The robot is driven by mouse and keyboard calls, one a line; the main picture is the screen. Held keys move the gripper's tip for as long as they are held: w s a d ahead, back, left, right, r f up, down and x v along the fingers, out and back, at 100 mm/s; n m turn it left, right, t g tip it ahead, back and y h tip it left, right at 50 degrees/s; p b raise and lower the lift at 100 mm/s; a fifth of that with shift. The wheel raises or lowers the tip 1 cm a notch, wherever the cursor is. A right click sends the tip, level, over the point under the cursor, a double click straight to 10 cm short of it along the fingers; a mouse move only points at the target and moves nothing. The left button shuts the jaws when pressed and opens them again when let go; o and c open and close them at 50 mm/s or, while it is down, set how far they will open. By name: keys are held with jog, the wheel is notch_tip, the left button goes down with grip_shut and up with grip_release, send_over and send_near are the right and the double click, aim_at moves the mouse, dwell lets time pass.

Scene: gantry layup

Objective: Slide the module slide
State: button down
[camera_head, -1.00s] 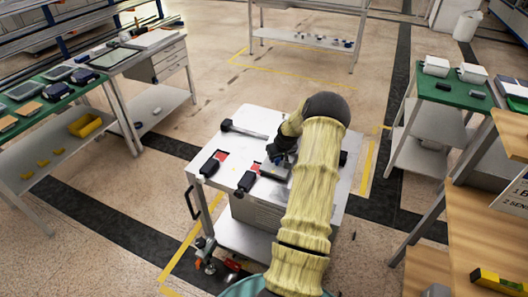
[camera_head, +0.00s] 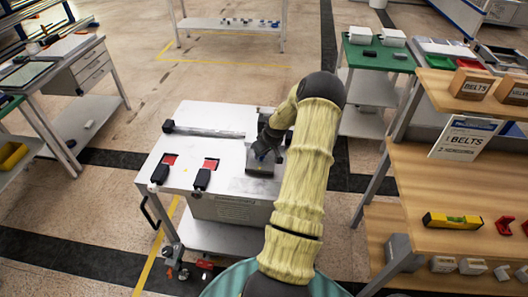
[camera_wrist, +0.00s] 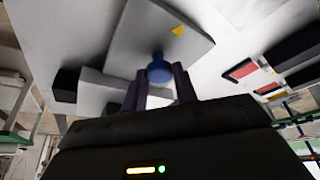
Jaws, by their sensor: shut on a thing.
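The module slide is a grey plate (camera_head: 260,168) on the white bench top, right of two red patches. In the wrist view the plate (camera_wrist: 180,35) has a yellow triangle label and a blue knob (camera_wrist: 159,69). My gripper (camera_head: 266,146) is over the plate. Its fingers (camera_wrist: 160,88) are shut on the blue knob. In the wrist view a pale block and a black block (camera_wrist: 66,85) lie beside the plate. My arm hides the bench's right part in the head view.
Two black blocks (camera_head: 202,179) lie by red patches (camera_head: 211,163) on the bench (camera_head: 225,185). A rail with a black end (camera_head: 168,126) runs along the back. A wooden shelf unit (camera_head: 450,175) stands at right, a green-topped table (camera_head: 375,55) behind. Floor left of the bench is clear.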

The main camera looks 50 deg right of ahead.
jog(key=shift+s+d, duration=0.15)
jog(key=shift+d, duration=0.1)
jog(key=c, duration=1.1)
grip_release()
jog(key=shift+s+d, duration=0.1)
jog(key=shift+a, duration=0.2)
jog(key=shift+s+r, duration=0.15)
jog(key=shift+r, duration=0.4)
jog(key=b+v, duration=0.1)
jog(key=v, duration=1.5)
jog(key=shift+a+r+b, duration=0.1)
jog(key=shift+b, duration=0.2)
